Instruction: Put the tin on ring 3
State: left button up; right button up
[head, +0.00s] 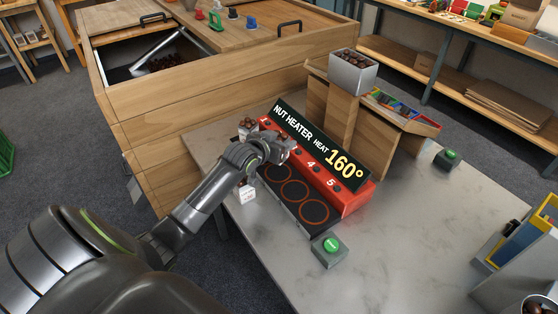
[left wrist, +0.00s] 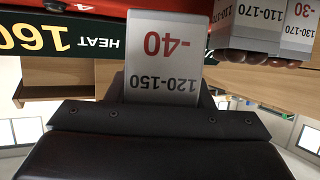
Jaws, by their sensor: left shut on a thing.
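My left gripper (head: 272,150) is shut on a small grey tin (head: 287,146) over the far-left part of the red nut heater. In the left wrist view the tin (left wrist: 161,45) fills the space ahead of the gripper (left wrist: 160,100), its label reading -40 and 120-150 upside down. The heater (head: 357,198) has a black plate with several orange rings. Three show bare: ring 3 (head: 279,172), ring 4 (head: 294,190) and ring 5 (head: 314,211). My arm and hand hide the rings farther left. My right gripper is not in view.
Another tin with chestnuts (head: 248,126) stands at the heater's far-left end. A small white-labelled tin (head: 248,193) is beside the plate. A green button (head: 328,249) stands at the near end. A wooden stand (head: 341,117) is behind.

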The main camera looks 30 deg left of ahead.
pick_arm(q)
notch_tip(320, 180, down, 2)
jog(key=shift+f, duration=0.1)
notch_tip(320, 180, down, 3)
jog(key=shift+f, duration=0.45)
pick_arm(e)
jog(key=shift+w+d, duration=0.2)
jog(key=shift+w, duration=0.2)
pick_arm(q)
jog(key=shift+f, duration=0.15)
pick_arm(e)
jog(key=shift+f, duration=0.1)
pick_arm(q)
jog(key=o, duration=0.8)
jog(key=shift+c, duration=0.2)
